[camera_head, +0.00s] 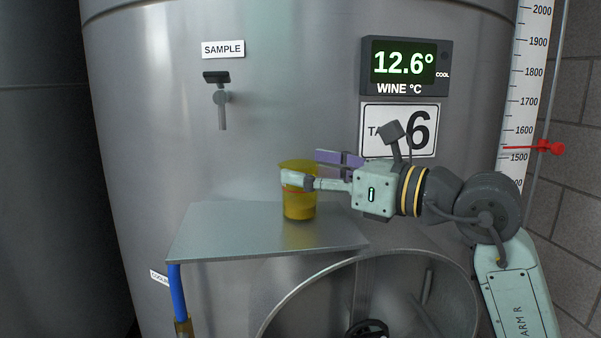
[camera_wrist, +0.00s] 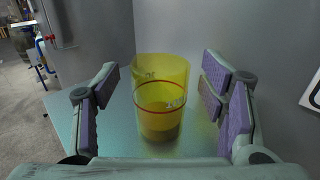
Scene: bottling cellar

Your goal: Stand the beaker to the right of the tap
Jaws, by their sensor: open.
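The yellow see-through beaker (camera_head: 299,207) stands upright on the metal shelf (camera_head: 225,235), to the right of the tap (camera_head: 222,98) and lower than it. In the wrist view the beaker (camera_wrist: 160,105) has a red ring around it and sits between my open fingers, with gaps on both sides. My gripper (camera_head: 312,181) reaches in from the right at the height of the beaker's upper part; one finger crosses in front of it. The tap is on the tank wall under a SAMPLE label and does not show in the wrist view.
The shelf's left part is bare. Behind it rises the steel tank wall (camera_head: 290,100) with a temperature display (camera_head: 405,66). A blue hose (camera_head: 177,292) hangs at the shelf's left front corner. A round hatch (camera_head: 370,300) is below, and a level scale (camera_head: 524,90) is at the right.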

